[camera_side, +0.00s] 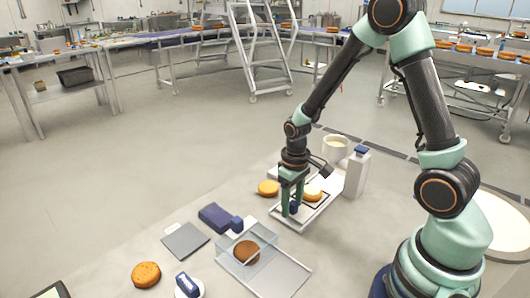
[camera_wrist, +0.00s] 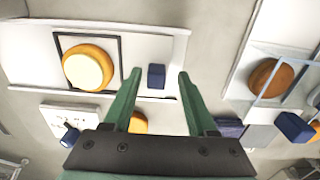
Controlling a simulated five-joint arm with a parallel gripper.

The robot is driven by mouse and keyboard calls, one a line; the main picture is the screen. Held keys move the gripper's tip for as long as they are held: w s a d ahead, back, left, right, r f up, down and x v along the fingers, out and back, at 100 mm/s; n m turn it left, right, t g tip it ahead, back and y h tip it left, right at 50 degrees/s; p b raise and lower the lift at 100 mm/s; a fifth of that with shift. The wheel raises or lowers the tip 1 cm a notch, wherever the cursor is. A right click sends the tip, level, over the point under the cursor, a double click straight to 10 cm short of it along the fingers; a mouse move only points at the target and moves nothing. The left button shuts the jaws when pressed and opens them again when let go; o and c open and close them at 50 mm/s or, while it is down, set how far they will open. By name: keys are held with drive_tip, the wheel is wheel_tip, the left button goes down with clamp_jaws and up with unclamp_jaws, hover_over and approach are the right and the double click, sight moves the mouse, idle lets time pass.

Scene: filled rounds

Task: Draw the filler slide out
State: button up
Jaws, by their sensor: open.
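My gripper (camera_side: 291,207) points down over the near end of a pale tray (camera_side: 318,213). Its two green fingers are apart, with a dark blue block (camera_side: 294,209) between or just beyond them. In the wrist view the block (camera_wrist: 156,76) shows between the fingertips (camera_wrist: 160,74), with a gap on each side. It looks like the handle of the filler slide; the slide itself is not clearly distinguishable. A cream-topped orange round (camera_wrist: 88,67) sits inside a dark rectangular frame (camera_wrist: 55,55) on the tray. The round (camera_side: 313,194) is partly hidden by my gripper in the side view.
A clear box (camera_side: 228,258) over a brown round (camera_side: 246,252), with a blue knob (camera_side: 237,223), stands nearer the camera. Loose orange rounds (camera_side: 268,188) (camera_side: 146,274) lie on the table.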

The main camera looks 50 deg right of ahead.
wheel_tip(320, 180, up, 12)
drive_tip(key=shift+f, duration=0.2)
drive_tip(key=shift+a, duration=0.1)
idle(0.3)
drive_tip(key=s+a+r+t, duration=0.5)
drive_tip(key=s+r, duration=0.1)
drive_tip(key=r, duration=0.5)
drive_tip(key=shift+t, duration=0.3)
